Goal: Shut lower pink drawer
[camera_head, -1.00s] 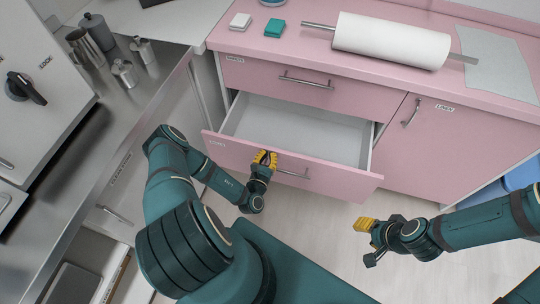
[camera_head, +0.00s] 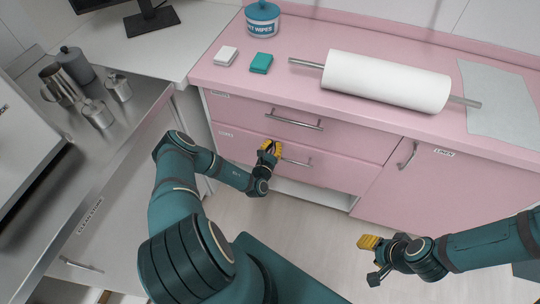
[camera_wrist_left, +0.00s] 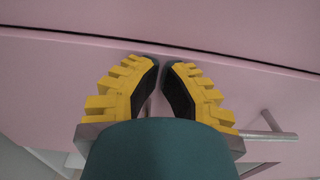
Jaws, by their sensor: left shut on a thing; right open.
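The lower pink drawer (camera_head: 335,172) is flush or nearly flush with the cabinet in the head view, its inside hidden. A thin dark seam runs above its front in the left wrist view (camera_wrist_left: 60,75). My left gripper (camera_head: 271,147) is shut on the drawer's metal handle (camera_head: 297,162), near the handle's left end. In the left wrist view the yellow fingers (camera_wrist_left: 160,85) close around the bar, and the handle (camera_wrist_left: 268,128) shows to the right. My right gripper (camera_head: 370,245) is open and empty, low at the right, apart from the cabinet.
The upper pink drawer (camera_head: 300,120) is shut. A linen door (camera_head: 440,190) is to the right. The counter holds a paper roll (camera_head: 385,80), a wipes tub (camera_head: 262,20) and two small boxes. A steel counter (camera_head: 110,140) stands close at left. The floor (camera_head: 310,230) in front is clear.

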